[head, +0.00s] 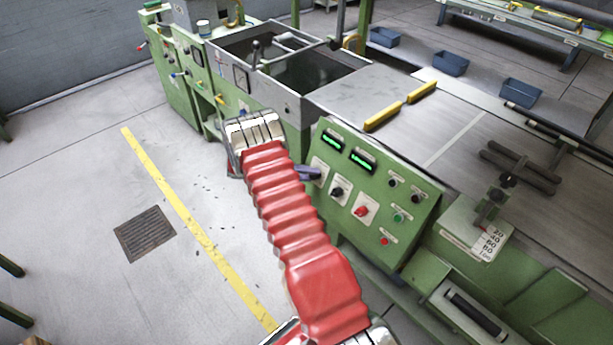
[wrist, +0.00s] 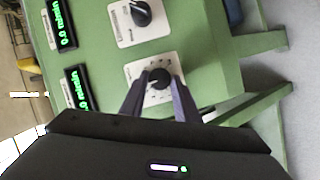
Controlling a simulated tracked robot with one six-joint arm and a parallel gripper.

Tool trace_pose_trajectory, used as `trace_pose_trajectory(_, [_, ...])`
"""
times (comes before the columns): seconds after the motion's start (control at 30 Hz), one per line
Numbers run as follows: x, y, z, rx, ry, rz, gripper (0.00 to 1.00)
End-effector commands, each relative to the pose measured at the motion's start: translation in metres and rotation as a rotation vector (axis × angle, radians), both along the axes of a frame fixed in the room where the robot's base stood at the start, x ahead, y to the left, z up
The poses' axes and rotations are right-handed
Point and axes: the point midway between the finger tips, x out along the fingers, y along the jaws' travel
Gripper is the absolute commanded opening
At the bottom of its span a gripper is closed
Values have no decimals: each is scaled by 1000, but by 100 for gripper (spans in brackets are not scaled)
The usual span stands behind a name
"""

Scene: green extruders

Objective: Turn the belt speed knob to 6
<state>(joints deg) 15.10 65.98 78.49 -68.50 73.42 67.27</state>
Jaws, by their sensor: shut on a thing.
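A green control panel (head: 345,225) carries black knobs on white dial plates. In the wrist view, one black knob (wrist: 160,78) sits between the two fingers of my gripper (wrist: 158,84). The fingers are shut on its sides. Its white plate has dial marks around it, too small to read. A second black knob (wrist: 141,13) on its own plate is beside it, apart from the fingers. In the head view my gripper (head: 311,173) reaches the panel's left side, hiding the held knob. The second knob (head: 337,191) shows to its right. I cannot read which label says belt speed.
Two green displays (head: 362,161) sit above the knobs; in the wrist view one (wrist: 64,22) reads 0.0 m/min. A red knob (head: 362,211) and several small buttons are farther right. A machine tank (head: 285,95) stands behind.

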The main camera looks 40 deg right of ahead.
Motion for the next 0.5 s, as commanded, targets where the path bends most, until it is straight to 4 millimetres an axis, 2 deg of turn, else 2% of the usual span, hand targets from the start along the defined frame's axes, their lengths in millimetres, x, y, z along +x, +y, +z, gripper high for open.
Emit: trace_pose_trajectory(0.5, [-7, -1, -1, 18, -424, -177, 6])
